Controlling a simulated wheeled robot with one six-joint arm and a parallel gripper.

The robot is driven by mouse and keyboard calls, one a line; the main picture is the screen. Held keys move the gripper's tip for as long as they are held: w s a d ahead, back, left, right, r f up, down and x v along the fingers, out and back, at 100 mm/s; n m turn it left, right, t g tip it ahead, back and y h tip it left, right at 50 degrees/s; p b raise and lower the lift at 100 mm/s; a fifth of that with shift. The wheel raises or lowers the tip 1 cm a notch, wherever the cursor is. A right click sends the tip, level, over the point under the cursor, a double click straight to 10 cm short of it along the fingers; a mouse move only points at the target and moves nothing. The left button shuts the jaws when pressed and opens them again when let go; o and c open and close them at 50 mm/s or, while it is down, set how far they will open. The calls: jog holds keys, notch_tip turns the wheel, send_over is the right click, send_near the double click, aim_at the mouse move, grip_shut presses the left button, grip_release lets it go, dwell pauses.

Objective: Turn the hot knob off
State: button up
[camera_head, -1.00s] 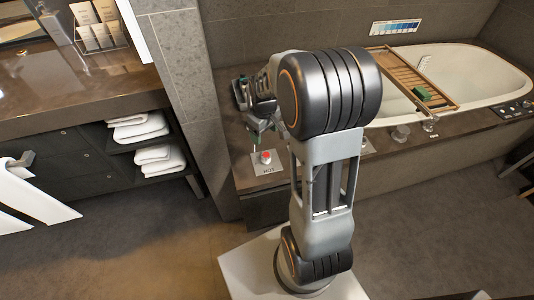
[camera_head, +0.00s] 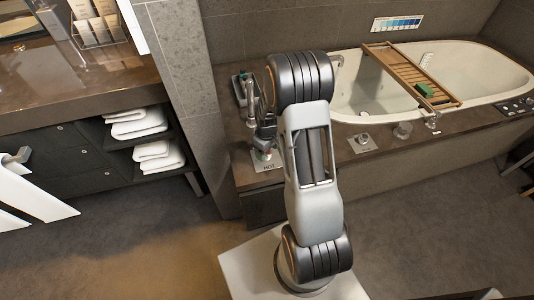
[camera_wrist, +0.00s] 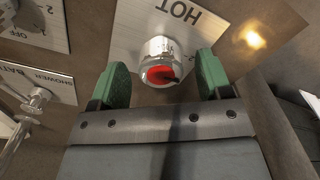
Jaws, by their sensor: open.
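The hot knob (camera_wrist: 161,62) is a silver knob with a red top and a dark pointer mark, on a plate labelled HOT (camera_wrist: 190,22). In the wrist view it sits between and a little ahead of the green fingertips of my gripper (camera_wrist: 162,78), which is open. Gaps show on both sides, and I see no contact. In the head view my gripper (camera_head: 263,154) is over the HOT plate (camera_head: 268,167) on the tub's ledge, and it and the arm mostly hide the knob.
Another plate and knob marked OFF (camera_wrist: 35,18) and a SHOWER/BATH lever (camera_wrist: 36,100) are at left in the wrist view. The bathtub (camera_head: 362,90) with a wooden tray (camera_head: 405,70) lies behind. Another knob (camera_head: 362,139) is on the ledge to the right.

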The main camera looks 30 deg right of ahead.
jog(key=shift+f, duration=0.7)
jog(key=c, duration=0.9)
